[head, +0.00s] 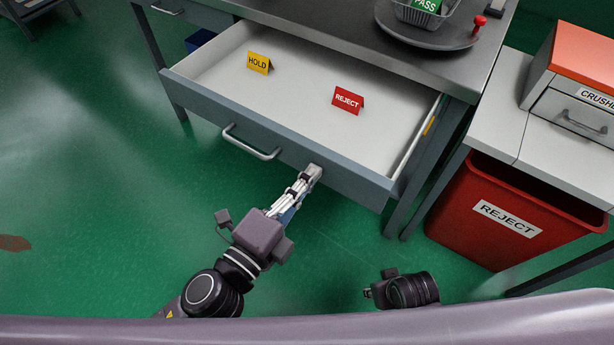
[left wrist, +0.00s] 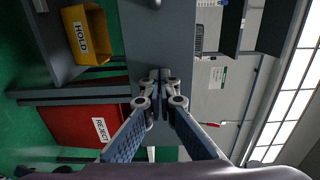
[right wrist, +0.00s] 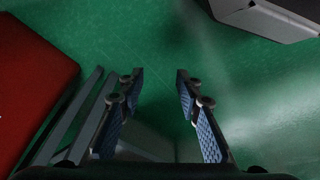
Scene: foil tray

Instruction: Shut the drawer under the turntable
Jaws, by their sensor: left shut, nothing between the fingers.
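The drawer (head: 225,128) under the grey table stands open, pulled well out. Its bar handle (head: 250,143) is on the front panel. Inside it are a yellow HOLD sign (head: 260,62) and a red REJECT sign (head: 347,100). The turntable (head: 425,34) is on the table above. My left gripper (head: 314,171) is shut and empty, its tips at the drawer front, right of the handle; I cannot tell whether they touch. Its closed fingers show in the left wrist view (left wrist: 163,75). My right gripper (right wrist: 158,74) is open and empty over the floor, well apart from the drawer.
A red REJECT bin (head: 470,222) stands right of the drawer, under a side bench (head: 565,150) with an orange-topped crusher (head: 585,50). A table leg (head: 425,180) stands right of the drawer. The green floor at the left is mostly clear.

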